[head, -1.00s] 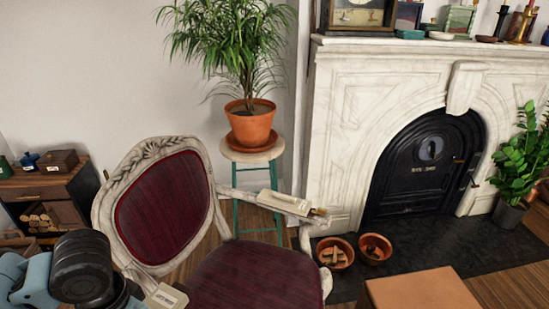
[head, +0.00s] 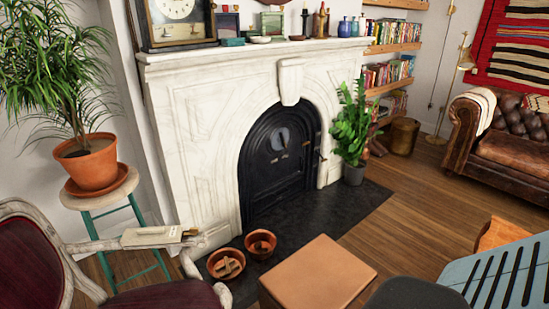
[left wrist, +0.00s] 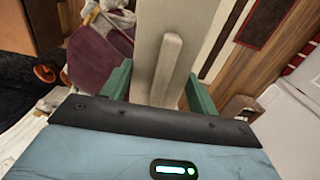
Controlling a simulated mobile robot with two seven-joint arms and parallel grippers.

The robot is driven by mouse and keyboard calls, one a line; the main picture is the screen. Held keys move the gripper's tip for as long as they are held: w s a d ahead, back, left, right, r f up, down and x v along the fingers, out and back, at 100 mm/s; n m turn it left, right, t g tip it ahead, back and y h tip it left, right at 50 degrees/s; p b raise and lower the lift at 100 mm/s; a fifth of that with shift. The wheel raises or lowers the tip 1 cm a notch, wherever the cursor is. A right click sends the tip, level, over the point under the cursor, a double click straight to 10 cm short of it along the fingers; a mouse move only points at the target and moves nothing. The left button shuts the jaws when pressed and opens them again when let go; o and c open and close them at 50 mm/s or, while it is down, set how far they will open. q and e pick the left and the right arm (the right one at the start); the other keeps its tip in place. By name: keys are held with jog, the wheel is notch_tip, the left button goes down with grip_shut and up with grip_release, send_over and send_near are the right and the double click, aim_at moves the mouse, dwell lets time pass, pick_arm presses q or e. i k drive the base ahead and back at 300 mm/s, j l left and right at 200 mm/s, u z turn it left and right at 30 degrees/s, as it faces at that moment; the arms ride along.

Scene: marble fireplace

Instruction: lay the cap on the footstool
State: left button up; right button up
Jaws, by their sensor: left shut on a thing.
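The footstool (head: 318,272) is a brown, box-shaped leather seat at the bottom middle of the head view, and its visible top is bare. In the left wrist view my left gripper (left wrist: 158,88) has its green fingers on either side of a pale beige thing, which I take to be the cap (left wrist: 158,22). It has a raised strip down its middle and runs out of the top of the frame, so its full shape is hidden. My left gripper is outside the head view. My right gripper is in neither current view.
A carved armchair (head: 28,262) with a dark red seat stands at the left, beside a plant stool (head: 95,200). Two terracotta pots (head: 226,264) sit on the black hearth (head: 330,220), close to the footstool. Open wooden floor (head: 415,200) lies to the right.

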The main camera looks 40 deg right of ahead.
aim_at(305, 286)
jog(key=l+z, duration=0.1)
jog(key=l, duration=0.45)
jog(key=l+z, duration=0.15)
jog(key=l, duration=0.45)
jog(key=i+l+z, duration=0.1)
jog(key=l, duration=0.45)
jog(key=i+l+z, duration=0.1)
jog(key=l, duration=0.45)
jog(key=i+l+z, duration=0.15)
jog(key=l, duration=0.4)
